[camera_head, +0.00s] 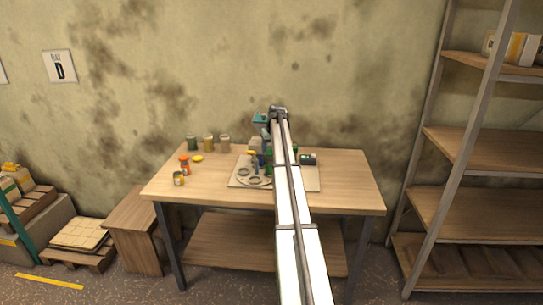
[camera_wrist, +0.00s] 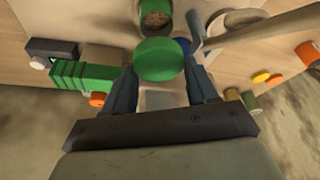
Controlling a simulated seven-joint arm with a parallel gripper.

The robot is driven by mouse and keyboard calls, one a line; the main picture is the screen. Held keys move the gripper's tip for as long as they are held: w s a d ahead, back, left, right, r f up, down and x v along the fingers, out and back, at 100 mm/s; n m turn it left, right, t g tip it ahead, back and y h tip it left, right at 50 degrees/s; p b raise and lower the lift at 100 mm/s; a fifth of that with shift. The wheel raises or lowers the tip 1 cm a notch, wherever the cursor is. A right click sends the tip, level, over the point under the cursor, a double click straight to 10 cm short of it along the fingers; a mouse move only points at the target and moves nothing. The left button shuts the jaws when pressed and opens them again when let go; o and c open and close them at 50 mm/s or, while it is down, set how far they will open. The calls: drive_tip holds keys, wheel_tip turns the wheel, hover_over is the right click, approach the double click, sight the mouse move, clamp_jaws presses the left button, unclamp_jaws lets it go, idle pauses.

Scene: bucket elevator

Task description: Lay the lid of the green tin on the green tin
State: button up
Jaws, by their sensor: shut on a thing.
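The lid of the green tin (camera_wrist: 160,60) is a round green disc, seen in the wrist view between the two fingers of my gripper (camera_wrist: 161,76). My gripper is shut on the lid. Just beyond the lid, at the top of the wrist view, is an open green tin (camera_wrist: 168,8) with brown, grainy contents. The lid appears apart from the tin and overlaps its near side in the picture; the height between them is hard to judge. In the head view my arm reaches over the table and hides much of this area.
The wooden table (camera_head: 340,190) holds a pale board (camera_head: 307,182) with small parts. Several tins stand at the left, including an orange one (camera_head: 184,166), near a yellow lid (camera_head: 198,158). A ribbed green block (camera_wrist: 85,76) lies left of my gripper. The table's right side is clear.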

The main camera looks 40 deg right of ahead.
drive_tip(key=shift+s+a+f+n, duration=0.1)
drive_tip(key=shift+n, duration=0.2)
drive_tip(key=shift+f, duration=0.1)
drive_tip(key=shift+f, duration=2.1)
drive_tip(key=shift+f, duration=0.65)
idle(1.1)
drive_tip(key=o, duration=0.9)
drive_tip(key=shift+c, duration=0.2)
drive_tip(key=shift+r, duration=0.15)
drive_tip(key=shift+r, duration=3.4)
